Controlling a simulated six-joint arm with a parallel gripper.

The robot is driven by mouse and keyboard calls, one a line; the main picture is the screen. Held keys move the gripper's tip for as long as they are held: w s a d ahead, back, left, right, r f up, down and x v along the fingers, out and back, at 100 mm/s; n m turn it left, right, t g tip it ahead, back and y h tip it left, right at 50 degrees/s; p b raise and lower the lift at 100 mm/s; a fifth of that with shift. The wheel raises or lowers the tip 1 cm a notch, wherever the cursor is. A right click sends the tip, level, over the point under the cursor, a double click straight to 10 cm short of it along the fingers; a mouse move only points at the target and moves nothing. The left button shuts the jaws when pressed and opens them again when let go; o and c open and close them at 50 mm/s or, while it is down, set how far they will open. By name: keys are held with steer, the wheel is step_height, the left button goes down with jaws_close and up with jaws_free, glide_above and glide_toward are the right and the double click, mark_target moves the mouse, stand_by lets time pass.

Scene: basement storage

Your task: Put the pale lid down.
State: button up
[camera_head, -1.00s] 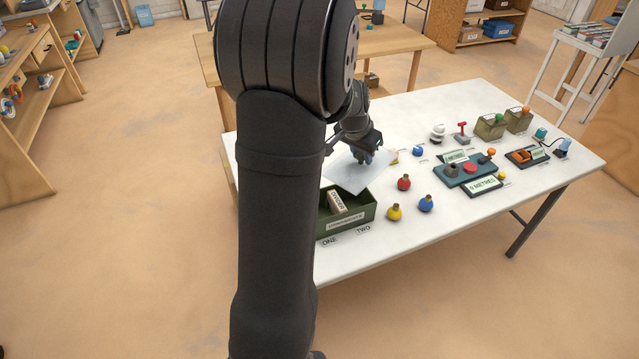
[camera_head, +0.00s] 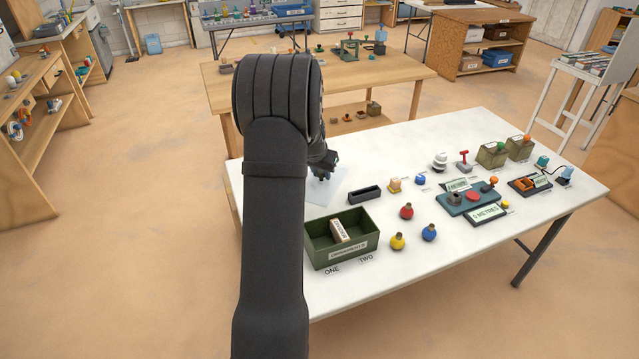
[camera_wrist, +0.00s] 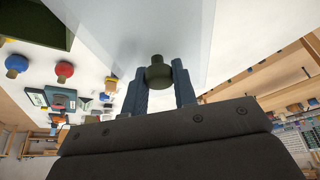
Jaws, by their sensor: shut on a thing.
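The pale lid (camera_head: 343,181) is a thin whitish sheet, partly hidden behind my arm in the head view. My gripper (camera_head: 322,174) is shut on its dark olive knob (camera_wrist: 158,72), which shows between the two fingers in the wrist view. The sheet (camera_wrist: 190,30) spreads across the top of that view. The lid is over the table's left back part, behind the green box; I cannot tell whether it touches the table. The open green box (camera_head: 370,241), labelled ORNAMENTS, holds a pale labelled block (camera_head: 340,231).
A small dark tray (camera_head: 365,194) stands right of the lid. Red (camera_head: 406,211), yellow (camera_head: 397,241) and blue (camera_head: 429,232) ornaments stand right of the box. Cards ONE (camera_head: 331,272) and TWO (camera_head: 366,259) lie before it. The white table's (camera_head: 480,240) front right is clear.

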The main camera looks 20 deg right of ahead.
mark_target(319, 180)
steer(key=shift+w+a+f, duration=0.2)
steer(key=shift+w+f, duration=0.15)
steer(key=shift+f, duration=1.9)
steer(key=o, duration=1)
steer(key=shift+f, duration=0.1)
steer(key=v, duration=1.2)
